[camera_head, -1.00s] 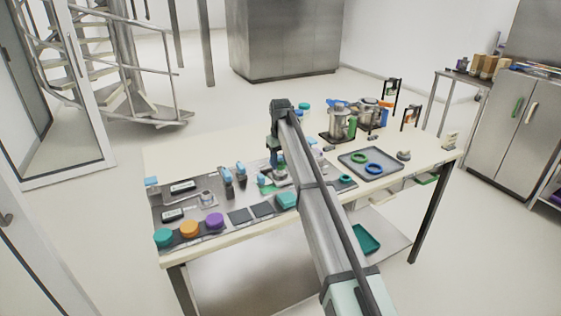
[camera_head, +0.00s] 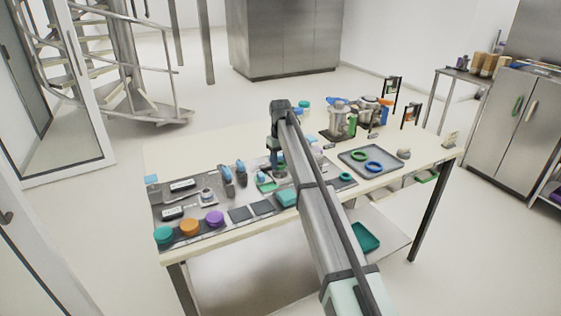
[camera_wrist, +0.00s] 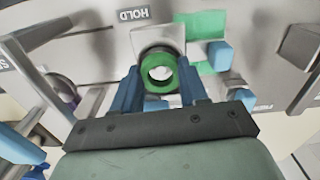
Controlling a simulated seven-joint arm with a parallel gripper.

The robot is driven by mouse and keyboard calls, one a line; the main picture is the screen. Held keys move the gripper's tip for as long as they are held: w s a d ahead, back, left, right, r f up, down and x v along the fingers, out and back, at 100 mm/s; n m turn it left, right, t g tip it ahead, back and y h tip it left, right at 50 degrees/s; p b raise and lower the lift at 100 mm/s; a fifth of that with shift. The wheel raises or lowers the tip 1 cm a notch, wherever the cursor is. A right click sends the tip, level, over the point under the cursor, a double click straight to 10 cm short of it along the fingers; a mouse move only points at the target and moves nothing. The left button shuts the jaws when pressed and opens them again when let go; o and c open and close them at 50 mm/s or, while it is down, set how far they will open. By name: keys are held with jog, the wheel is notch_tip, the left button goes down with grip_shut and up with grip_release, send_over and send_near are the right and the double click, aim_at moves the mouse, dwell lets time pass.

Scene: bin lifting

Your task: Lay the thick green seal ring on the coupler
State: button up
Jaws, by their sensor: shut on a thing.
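My gripper (camera_wrist: 160,88) has blue fingers shut on a thick green seal ring (camera_wrist: 158,80) in the wrist view. The ring is held flat, its hole facing the camera. Just beyond it is a light square plate (camera_wrist: 172,34) with a round metal part, seemingly the coupler, largely hidden behind the ring. The ring overlaps this part in view; I cannot tell whether they touch. In the head view my gripper (camera_head: 276,160) is low over the middle of the table, and my arm hides part of the work area.
A "HOLD" label and green patch (camera_wrist: 203,24) lie near the plate. Blue-topped clamps (camera_head: 226,175) stand left of my gripper. Teal, orange and purple lids line the front left.

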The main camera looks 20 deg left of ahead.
jog(key=shift+f, duration=0.5)
dwell(0.8)
jog(key=o, duration=1.1)
jog(key=shift+o, duration=0.2)
jog(key=o, duration=0.4)
jog(key=shift+r, duration=0.1)
notch_tip(320, 180, up, 8)
jog(key=shift+f, duration=0.1)
dwell(0.7)
